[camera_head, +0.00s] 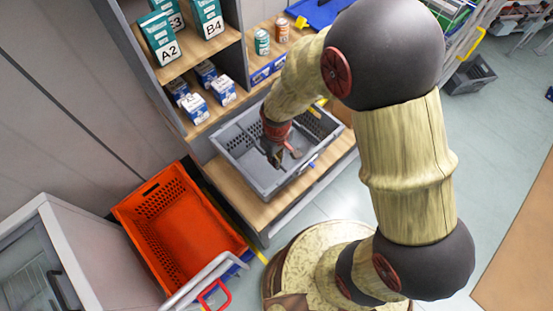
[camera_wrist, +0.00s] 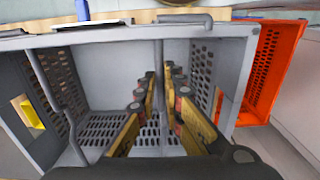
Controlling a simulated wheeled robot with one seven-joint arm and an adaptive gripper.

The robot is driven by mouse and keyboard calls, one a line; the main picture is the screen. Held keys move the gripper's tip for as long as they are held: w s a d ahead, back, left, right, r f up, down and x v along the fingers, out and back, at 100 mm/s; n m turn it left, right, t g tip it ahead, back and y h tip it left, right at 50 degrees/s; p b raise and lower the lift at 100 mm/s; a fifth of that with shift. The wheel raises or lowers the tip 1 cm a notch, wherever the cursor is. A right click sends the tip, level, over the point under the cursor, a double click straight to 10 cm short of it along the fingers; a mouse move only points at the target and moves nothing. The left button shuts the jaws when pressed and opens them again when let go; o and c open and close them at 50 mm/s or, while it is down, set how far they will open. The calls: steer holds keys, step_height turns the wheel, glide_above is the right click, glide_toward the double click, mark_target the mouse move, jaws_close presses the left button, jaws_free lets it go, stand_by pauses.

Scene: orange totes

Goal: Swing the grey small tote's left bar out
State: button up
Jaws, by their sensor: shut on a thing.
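The grey small tote (camera_head: 236,172) stands on the wooden lower shelf. It fills most of the wrist view, with its far rim (camera_wrist: 120,34) near the top. My gripper (camera_head: 277,155) reaches down into the tote. In the wrist view, the fingers of my gripper (camera_wrist: 160,85) close from both sides on a thin upright grey bar (camera_wrist: 161,55) of the tote. Part of this bar is hidden between the fingers. A second grey bar (camera_wrist: 66,105) runs down at the left side in the wrist view, apart from the fingers. The tote looks empty.
An orange tote (camera_head: 215,238) sits on the floor at the left, close to the shelf; its wall also shows in the wrist view (camera_wrist: 270,62). Blue-and-white boxes (camera_head: 196,106) and green boxes (camera_head: 160,38) stand on shelves behind. A white cabinet (camera_head: 95,255) is at lower left.

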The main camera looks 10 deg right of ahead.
steer(key=shift+r, duration=0.45)
steer(key=shift+s+a+r+p, duration=0.1)
steer(key=shift+a+r+p, duration=0.05)
steer(key=shift+r+p, duration=0.35)
steer(key=shift+s+a+r+p, duration=0.1)
steer(key=shift+r+p, duration=0.3)
steer(key=shift+r, duration=0.15)
steer(key=shift+f, duration=0.1)
steer(key=shift+s+a+r+p, duration=0.2)
steer(key=shift+a+r+p, duration=0.1)
steer(key=shift+r, duration=0.15)
steer(key=shift+s+a+r+p, duration=0.2)
steer(key=shift+a+r+p, duration=0.1)
steer(key=shift+r, duration=0.15)
